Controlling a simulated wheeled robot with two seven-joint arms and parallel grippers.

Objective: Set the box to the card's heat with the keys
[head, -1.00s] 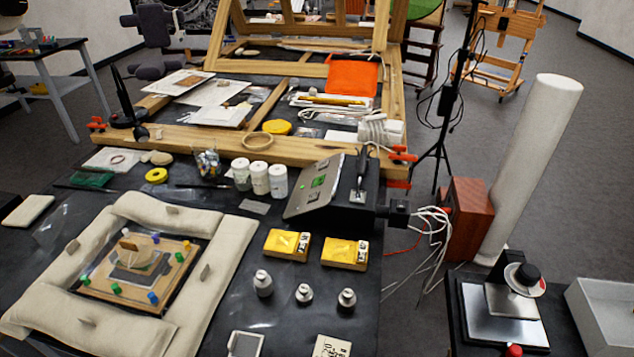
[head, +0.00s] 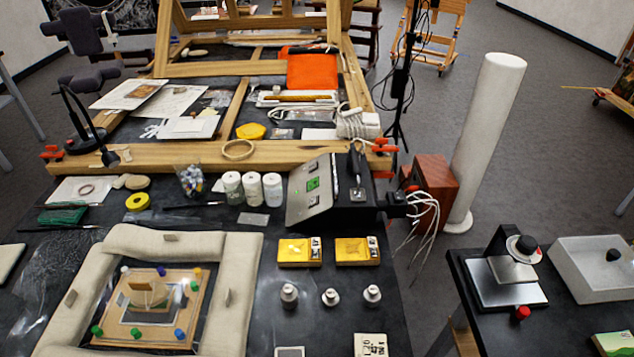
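The box (head: 345,205) is black with a sloped silver front panel (head: 311,194) and stands at the back right of the dark table. A small green display (head: 313,184) and a few small dark keys show on the panel; its reading is too small to make out. A dark tool rests upright against the box's top right. Neither of my grippers is in view.
Two yellow packs (head: 300,251) and several metal weights (head: 330,297) lie in front of the box. White jars (head: 252,188) stand left of it. Cushions (head: 140,240) ring a wooden board at left. Cables hang at the box's right. A side table (head: 470,330) stands at right.

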